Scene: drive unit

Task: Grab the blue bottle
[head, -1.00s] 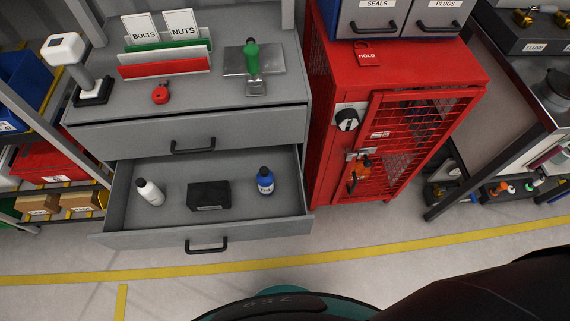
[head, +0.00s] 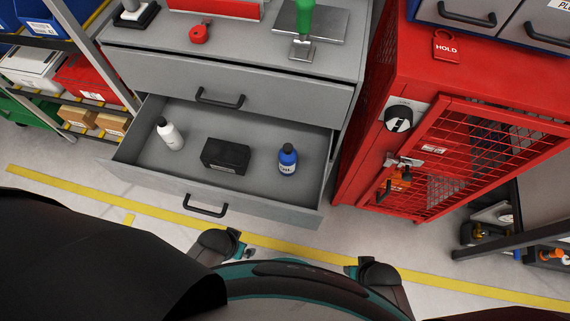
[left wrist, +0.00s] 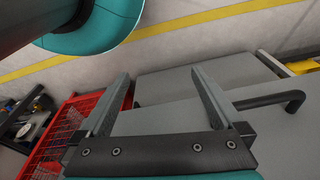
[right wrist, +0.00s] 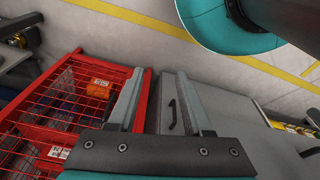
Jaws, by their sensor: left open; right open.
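The blue bottle (head: 287,158) with a dark cap stands upright at the right end of the open lower drawer (head: 262,198). A black box (head: 225,156) and a white bottle (head: 169,133) with a dark cap are in the same drawer to its left. My left gripper (left wrist: 158,80) is open and empty in the left wrist view, with the grey cabinet and a drawer handle beyond it. My right gripper (right wrist: 168,75) is open and empty in the right wrist view, in front of the red cage and grey cabinet. Neither wrist view shows the blue bottle. Neither gripper's fingers can be made out in the head view.
A closed upper drawer (head: 215,88) is above the open one. A red mesh cabinet (head: 470,150) stands close on the right. A shelf rack with bins (head: 90,80) is at left. Yellow floor lines (head: 75,195) cross the clear floor in front.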

